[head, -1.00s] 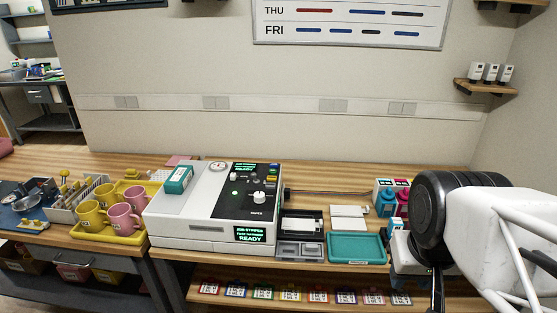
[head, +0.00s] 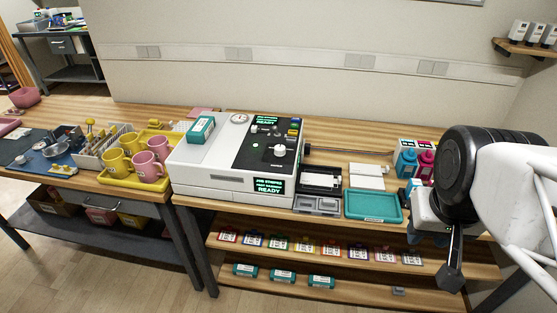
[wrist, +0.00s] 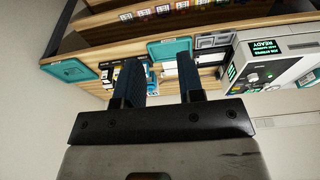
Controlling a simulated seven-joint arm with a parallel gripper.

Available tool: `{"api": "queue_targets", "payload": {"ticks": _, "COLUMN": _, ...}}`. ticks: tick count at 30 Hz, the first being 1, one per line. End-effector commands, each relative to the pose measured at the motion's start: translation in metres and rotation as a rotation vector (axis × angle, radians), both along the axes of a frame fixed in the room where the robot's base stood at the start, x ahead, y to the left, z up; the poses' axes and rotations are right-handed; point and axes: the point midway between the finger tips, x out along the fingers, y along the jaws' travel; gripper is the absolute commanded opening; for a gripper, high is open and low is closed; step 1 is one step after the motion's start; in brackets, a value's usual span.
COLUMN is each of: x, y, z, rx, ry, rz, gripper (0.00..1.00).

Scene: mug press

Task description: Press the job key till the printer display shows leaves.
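The printer (head: 215,170) is a white box with a black control panel (head: 262,150) on the wooden bench. Its front display (head: 268,187) has green text that appears to read "JOB STRIPES" and "READY"; it also shows in the wrist view (wrist: 267,47). The panel carries a white knob (head: 279,150), a small lit green button (head: 255,145) and small coloured keys (head: 294,127); I cannot read which is the job key. My gripper (head: 450,277) hangs at the right, well apart from the printer. In the wrist view its fingers (wrist: 158,78) are spread and empty.
A teal box (head: 200,128) lies on the printer's left top. Pink and yellow mugs stand on a yellow tray (head: 128,181) at its left. A teal tray (head: 374,206) and ink bottles (head: 406,162) are at its right. Shelves below hold coloured cards (head: 305,244).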

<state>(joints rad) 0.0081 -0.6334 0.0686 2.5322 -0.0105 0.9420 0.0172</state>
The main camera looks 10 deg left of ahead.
Motion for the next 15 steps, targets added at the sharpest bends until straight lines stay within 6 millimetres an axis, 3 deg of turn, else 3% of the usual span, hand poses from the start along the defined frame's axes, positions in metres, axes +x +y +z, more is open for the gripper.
{"api": "queue_targets", "payload": {"ticks": 5, "x": 0.0000, "y": 0.0000, "z": 0.0000, "rx": 0.000, "ry": 0.000, "rz": 0.000, "gripper": 0.35}}
{"api": "queue_targets", "payload": {"ticks": 12, "x": 0.0000, "y": 0.0000, "z": 0.0000, "rx": 0.000, "ry": 0.000, "rz": 0.000, "gripper": 0.02}}
{"api": "queue_targets", "payload": {"ticks": 15, "x": 0.0000, "y": 0.0000, "z": 0.0000, "rx": 0.000, "ry": 0.000, "rz": 0.000, "gripper": 0.00}}
